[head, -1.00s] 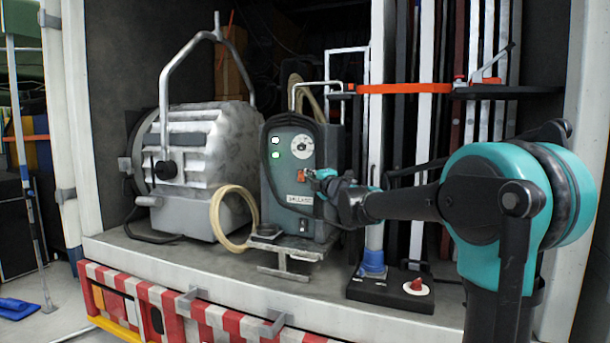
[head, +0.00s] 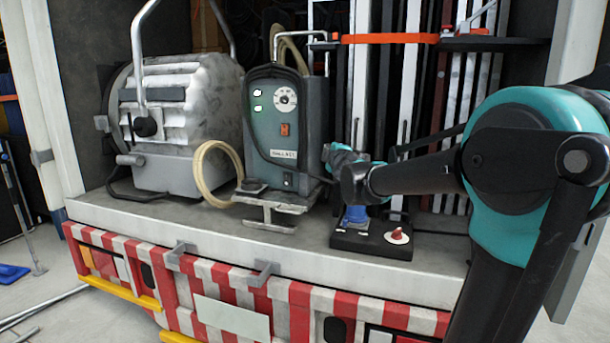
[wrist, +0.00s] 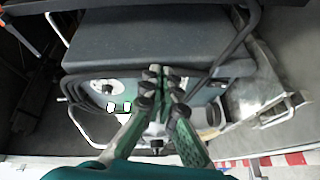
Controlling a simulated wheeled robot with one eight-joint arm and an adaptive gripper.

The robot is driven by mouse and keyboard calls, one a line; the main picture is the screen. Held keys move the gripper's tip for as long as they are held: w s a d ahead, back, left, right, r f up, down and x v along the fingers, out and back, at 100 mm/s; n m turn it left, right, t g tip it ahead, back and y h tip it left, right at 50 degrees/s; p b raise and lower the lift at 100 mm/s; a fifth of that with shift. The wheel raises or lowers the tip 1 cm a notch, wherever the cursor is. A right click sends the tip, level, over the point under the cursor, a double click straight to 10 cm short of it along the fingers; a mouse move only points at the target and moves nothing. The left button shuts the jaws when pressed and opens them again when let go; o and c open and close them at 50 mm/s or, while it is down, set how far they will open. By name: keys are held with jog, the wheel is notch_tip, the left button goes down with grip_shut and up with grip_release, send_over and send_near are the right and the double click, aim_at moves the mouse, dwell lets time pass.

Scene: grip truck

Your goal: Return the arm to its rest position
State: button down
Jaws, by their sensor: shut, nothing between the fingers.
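My gripper (head: 334,156) is shut and empty, just right of the ballast front in the head view. In the wrist view its fingertips (wrist: 158,72) meet in front of the ballast. My black and teal arm reaches in from the right. I cannot tell the exact gap between gripper and ballast.
A large silver lamp (head: 190,95) stands left of the ballast, with a coiled cable (head: 203,180) between. A black box with a red knob (head: 398,235) sits near the bed edge. Upright poles and an orange strap (head: 390,38) are behind. The striped bumper (head: 190,280) lies below.

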jog(key=s+d+f+m+g+h, duration=0.3)
jog(key=s+d+f+m, duration=0.4)
jog(key=f, duration=0.4)
jog(key=s+d+f+m+g+h, duration=0.2)
jog(key=s+d+f+m+g, duration=0.15)
jog(key=s+d+f, duration=0.55)
jog(key=s+a+f+m+g+y, duration=0.1)
jog(key=s+a+f+m+g, duration=0.1)
jog(key=s+f, duration=0.7)
jog(key=s+a+f+m+g+y, duration=0.1)
jog(key=s+f+m+g, duration=0.3)
jog(key=s+f, duration=0.6)
jog(key=s+a, duration=0.1)
jog(key=s, duration=0.2)
jog(key=shift+s+f+g, duration=0.25)
jog(key=shift+s+g, duration=0.05)
jog(key=shift+g, duration=0.05)
jog(key=c, duration=2.2)
grip_release()
jog(key=shift+m, duration=0.25)
